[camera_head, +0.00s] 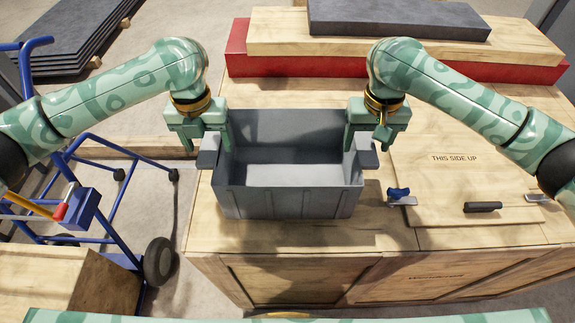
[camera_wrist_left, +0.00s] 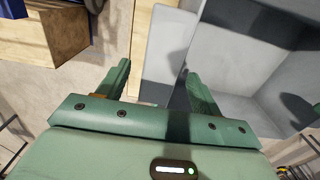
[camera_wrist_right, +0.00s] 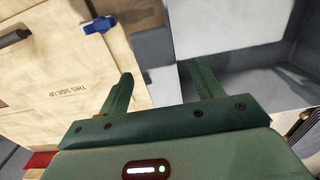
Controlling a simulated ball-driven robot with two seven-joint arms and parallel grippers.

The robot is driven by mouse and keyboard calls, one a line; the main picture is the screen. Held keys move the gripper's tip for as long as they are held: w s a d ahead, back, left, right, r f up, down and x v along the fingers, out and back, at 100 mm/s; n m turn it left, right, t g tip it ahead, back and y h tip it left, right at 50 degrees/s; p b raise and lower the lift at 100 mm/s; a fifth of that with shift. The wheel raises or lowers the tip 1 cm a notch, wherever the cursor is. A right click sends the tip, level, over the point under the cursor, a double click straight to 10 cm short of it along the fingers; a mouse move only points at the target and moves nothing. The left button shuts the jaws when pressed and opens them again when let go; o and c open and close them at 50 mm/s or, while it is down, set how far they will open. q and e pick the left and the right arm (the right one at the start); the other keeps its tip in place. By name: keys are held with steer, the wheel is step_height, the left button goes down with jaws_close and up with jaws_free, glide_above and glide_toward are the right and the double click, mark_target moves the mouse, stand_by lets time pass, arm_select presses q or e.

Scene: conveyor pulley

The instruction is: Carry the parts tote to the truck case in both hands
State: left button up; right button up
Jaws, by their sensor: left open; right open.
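The grey open-topped parts tote (camera_head: 290,198) stands upright on a pale wooden case (camera_head: 215,235) and looks empty. A grey handle sticks out at each end, the left handle (camera_head: 207,157) and the right handle (camera_head: 369,158). My left gripper (camera_head: 208,142) is open over the left end, one finger inside the tote and one outside; the handle (camera_wrist_left: 152,85) shows between its fingers. My right gripper (camera_head: 366,140) is open over the right end in the same way, with the handle (camera_wrist_right: 163,85) between its fingers. I cannot tell whether any finger touches the tote.
Right of the tote lies a wooden panel marked THIS SIDE UP (camera_head: 450,185), with a blue-knobbed latch (camera_head: 400,195) and a black handle (camera_head: 483,207). Boards and a red beam (camera_head: 300,67) lie behind. A blue hand truck (camera_head: 85,205) stands left. Dark sheets (camera_head: 75,40) are stacked back left.

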mark_target(210, 141)
arm_select(q)
steer(key=f, duration=0.1)
steer(key=w+f, duration=0.1)
steer(key=f, duration=0.2)
steer(key=shift+w, duration=0.3)
arm_select(e)
steer(key=f, duration=0.1)
steer(key=w+f, duration=0.1)
steer(key=f, duration=0.2)
steer(key=shift+w, duration=0.25)
arm_select(q)
steer(key=shift+s, duration=0.4)
arm_select(e)
steer(key=shift+s, duration=0.4)
arm_select(q)
steer(key=shift+w, duration=0.15)
steer(key=shift+c, duration=0.6)
arm_select(e)
steer(key=shift+w, duration=0.15)
steer(key=shift+c, duration=0.6)
arm_select(q)
steer(key=c, duration=0.6)
arm_select(e)
steer(key=shift+w, duration=0.1)
steer(key=c, duration=0.6)
arm_select(q)
jaws_close()
arm_select(e)
jaws_close()
